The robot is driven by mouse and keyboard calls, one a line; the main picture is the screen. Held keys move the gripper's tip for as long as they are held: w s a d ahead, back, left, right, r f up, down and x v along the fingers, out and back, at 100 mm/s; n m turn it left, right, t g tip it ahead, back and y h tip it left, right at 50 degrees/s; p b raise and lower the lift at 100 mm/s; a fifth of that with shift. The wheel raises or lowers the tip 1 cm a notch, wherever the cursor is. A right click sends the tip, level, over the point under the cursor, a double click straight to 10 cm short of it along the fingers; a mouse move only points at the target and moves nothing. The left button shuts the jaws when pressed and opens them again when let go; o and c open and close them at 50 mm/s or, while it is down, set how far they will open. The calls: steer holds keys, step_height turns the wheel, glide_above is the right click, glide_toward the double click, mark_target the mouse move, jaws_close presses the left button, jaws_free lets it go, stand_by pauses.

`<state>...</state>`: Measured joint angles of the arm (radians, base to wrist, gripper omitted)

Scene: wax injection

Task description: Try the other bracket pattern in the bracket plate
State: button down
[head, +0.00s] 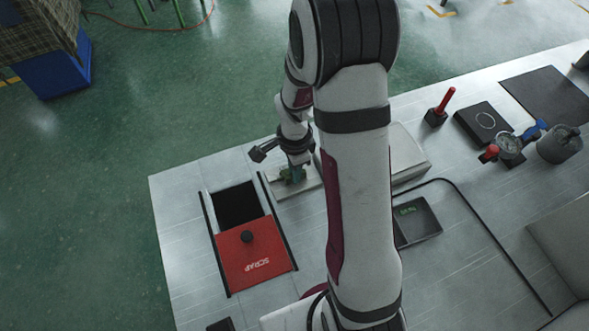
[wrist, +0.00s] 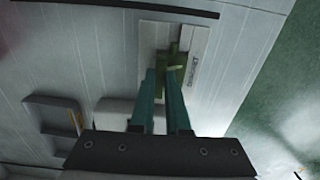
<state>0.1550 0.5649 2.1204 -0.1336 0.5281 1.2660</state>
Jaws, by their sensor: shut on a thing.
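The bracket plate (wrist: 201,38) is a pale rectangular plate with small dark lettering along one edge. In the head view the plate (head: 309,184) lies on the bench right of the scrap bin, partly behind my arm. My gripper (wrist: 164,74) has teal fingers shut on a green wax bracket pattern (wrist: 174,60). The pattern is over the plate. I cannot tell whether it is seated in the plate or just above it. In the head view my gripper (head: 293,173) points down at the plate, and the pattern is mostly hidden. A second pattern cannot be made out.
The scrap bin has a red lid (head: 256,257) with a black knob and a dark opening behind it. A pale block (head: 407,153) stands right of the plate, and a scale (head: 416,220) lies nearer. A red-handled tool (head: 441,105) and a gauge (head: 508,146) stand farther right.

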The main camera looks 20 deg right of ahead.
steer(key=shift+f, duration=0.9)
stand_by(2.2)
steer(key=shift+r, duration=2.95)
